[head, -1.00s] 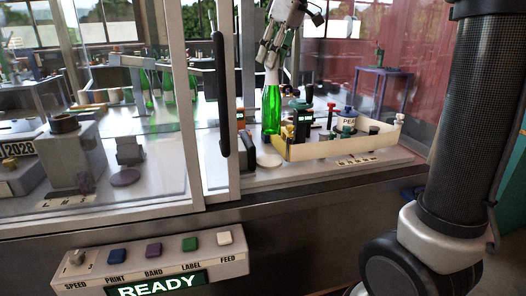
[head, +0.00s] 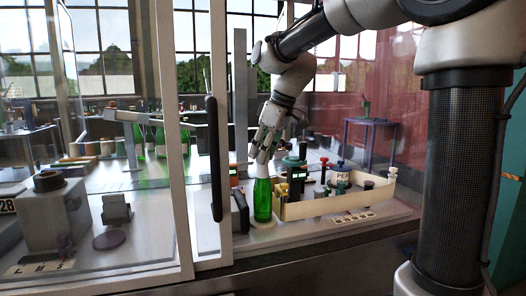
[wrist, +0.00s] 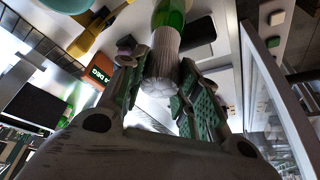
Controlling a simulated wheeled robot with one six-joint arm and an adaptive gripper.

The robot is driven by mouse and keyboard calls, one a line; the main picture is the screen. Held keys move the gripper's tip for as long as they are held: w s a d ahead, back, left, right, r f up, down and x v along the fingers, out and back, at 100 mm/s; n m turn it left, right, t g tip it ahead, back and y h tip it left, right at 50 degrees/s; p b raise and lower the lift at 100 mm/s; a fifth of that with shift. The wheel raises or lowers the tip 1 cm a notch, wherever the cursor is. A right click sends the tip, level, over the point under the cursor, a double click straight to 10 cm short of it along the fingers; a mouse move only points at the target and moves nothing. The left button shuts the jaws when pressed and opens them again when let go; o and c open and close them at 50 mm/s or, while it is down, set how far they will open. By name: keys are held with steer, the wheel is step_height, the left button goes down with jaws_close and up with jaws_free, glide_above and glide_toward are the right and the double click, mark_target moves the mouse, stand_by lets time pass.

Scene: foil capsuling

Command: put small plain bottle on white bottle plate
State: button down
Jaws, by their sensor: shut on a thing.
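The small bottle (head: 262,201) is green glass with a pale sleeve on its neck and stands upright in the head view. My gripper (head: 264,155) is above it, shut on the pale neck. In the wrist view, my fingers (wrist: 160,103) lie on both sides of the ribbed pale neck (wrist: 163,55), with the green glass (wrist: 169,14) beyond. The white bottle plate (head: 263,225) is a pale disc directly under the bottle, mostly covered by its base. I cannot tell whether the base rests fully on it.
A cream tray (head: 335,207) with stamps and jars stands close to the bottle's right. A dark box (head: 239,213) stands close to its left. The glass door's frame and black handle (head: 214,158) are further left. Other green bottles (head: 160,140) stand behind the glass.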

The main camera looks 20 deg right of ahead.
steer(key=c, duration=1)
jaws_free()
steer(key=shift+c, duration=0.2)
steer(key=v, duration=1.2)
steer(key=s+d+f+m+h, duration=0.1)
steer(key=s+d+f+m, duration=0.2)
steer(key=s+f, duration=0.3)
steer(key=s+d+f+m+h, duration=0.1)
steer(key=s+d+f+m, duration=0.2)
steer(key=s+f, duration=0.3)
steer(key=s+d+f+m+t+h, duration=0.1)
steer(key=s+d+f+m, duration=0.2)
steer(key=s, duration=0.8)
step_height(320, 180, down, 4)
steer(key=d, duration=0.2)
steer(key=shift+d+r, duration=0.2)
steer(key=shift+d, duration=0.1)
steer(key=shift+s, duration=0.1)
